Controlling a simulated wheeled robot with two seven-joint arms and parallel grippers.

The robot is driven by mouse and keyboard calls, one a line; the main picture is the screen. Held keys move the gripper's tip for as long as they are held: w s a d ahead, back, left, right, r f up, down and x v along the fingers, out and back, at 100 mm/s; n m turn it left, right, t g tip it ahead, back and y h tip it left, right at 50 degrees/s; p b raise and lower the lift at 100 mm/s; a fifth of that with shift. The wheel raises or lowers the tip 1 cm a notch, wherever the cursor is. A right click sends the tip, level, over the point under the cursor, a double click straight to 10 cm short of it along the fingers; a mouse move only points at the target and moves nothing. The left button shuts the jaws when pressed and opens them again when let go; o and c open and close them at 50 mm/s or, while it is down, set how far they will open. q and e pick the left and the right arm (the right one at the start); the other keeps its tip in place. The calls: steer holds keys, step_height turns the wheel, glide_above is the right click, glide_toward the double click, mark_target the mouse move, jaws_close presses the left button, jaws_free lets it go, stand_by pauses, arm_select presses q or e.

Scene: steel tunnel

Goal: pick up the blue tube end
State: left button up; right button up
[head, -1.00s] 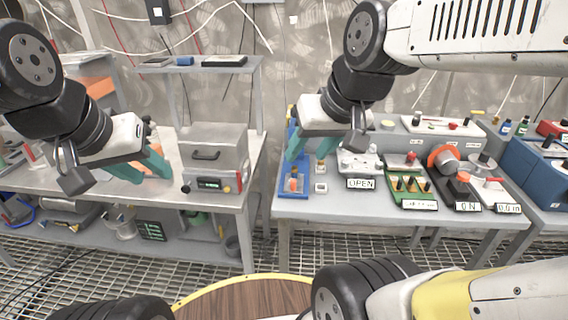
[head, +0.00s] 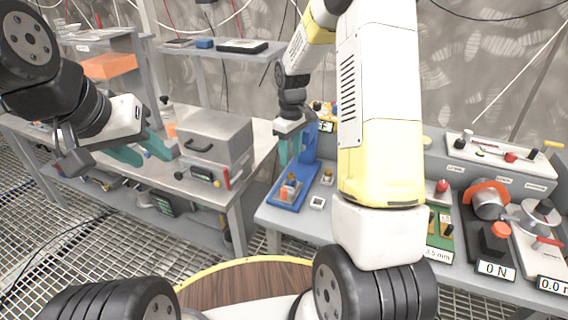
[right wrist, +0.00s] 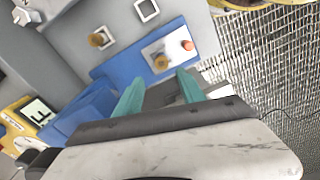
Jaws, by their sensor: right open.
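I cannot make out a separate blue tube end with certainty. A blue fixture (head: 309,143) with an upright post and flat base stands at the left end of the right bench; it also shows in the right wrist view (right wrist: 203,38). Its base carries a metal plate (right wrist: 166,50) with a brass knob and an orange-red knob. My right gripper (head: 290,150) is open above the fixture, beside its post. In the right wrist view its teal fingers (right wrist: 160,90) are apart, with nothing seen between them. My left gripper (head: 140,152) is open and empty by the left bench.
A grey box (head: 213,145) with a handle stands on the left bench. A small white square (head: 317,202) lies right of the fixture. Knobbed instruments (head: 490,225) fill the bench's right side. My right arm hides the bench's middle. A gap separates the benches.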

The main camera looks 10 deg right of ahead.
mark_target(291, 174)
steer(key=shift+w+f, duration=0.1)
steer(key=shift+f, duration=0.35)
steer(key=f, duration=0.4)
steer(key=s+f, duration=0.1)
steer(key=f, duration=0.1)
steer(key=shift+f, duration=0.65)
jaws_close()
